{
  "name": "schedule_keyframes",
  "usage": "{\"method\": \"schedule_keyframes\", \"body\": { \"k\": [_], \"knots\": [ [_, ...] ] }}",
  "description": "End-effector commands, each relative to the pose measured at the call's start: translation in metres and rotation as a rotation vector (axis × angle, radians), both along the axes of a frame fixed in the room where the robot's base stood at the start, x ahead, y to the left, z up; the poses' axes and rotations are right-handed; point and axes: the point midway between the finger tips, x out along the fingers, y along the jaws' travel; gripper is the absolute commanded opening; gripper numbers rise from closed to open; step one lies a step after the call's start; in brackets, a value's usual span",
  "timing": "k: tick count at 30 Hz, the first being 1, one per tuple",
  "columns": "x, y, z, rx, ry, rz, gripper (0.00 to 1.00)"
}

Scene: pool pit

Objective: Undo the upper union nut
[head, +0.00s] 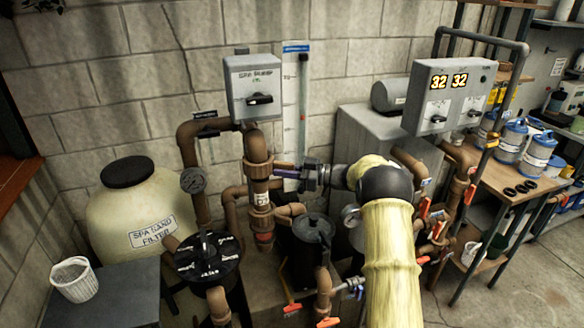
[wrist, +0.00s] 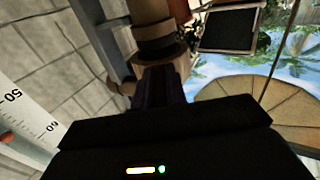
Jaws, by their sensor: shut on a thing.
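The upper union nut (head: 257,169) is a brown collar on the upright brown pipe below the grey spa pump switch box. My gripper (head: 275,169) reaches in from the right, level with this nut, and is shut on it. In the wrist view the dark fingers (wrist: 160,84) meet the brown nut (wrist: 160,52) at the top middle; the fingertips' contact is partly hidden in shadow. A lower union nut (head: 261,218) sits further down the same pipe, beneath a short labelled section (head: 261,193). Whether the upper nut is loose cannot be told.
The switch box (head: 254,87) hangs just above. A white graduated gauge (head: 295,110) stands behind my gripper. A black-lidded valve (head: 207,255), a pump pot (head: 313,230) and brown pipes crowd below. The spa sand filter (head: 135,215) stands left. Open floor lies at right.

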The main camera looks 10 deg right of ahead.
Motion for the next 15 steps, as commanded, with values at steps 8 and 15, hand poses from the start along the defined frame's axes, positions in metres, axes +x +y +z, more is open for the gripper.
{"method": "schedule_keyframes", "body": {
  "k": [8, 15],
  "knots": [
    [-0.001, 0.0025, -0.0152, -0.015, 0.023, 0.082, 0.0],
    [-0.0013, 0.0002, -0.0158, -0.013, 0.024, 0.092, 0.0]
  ]
}}
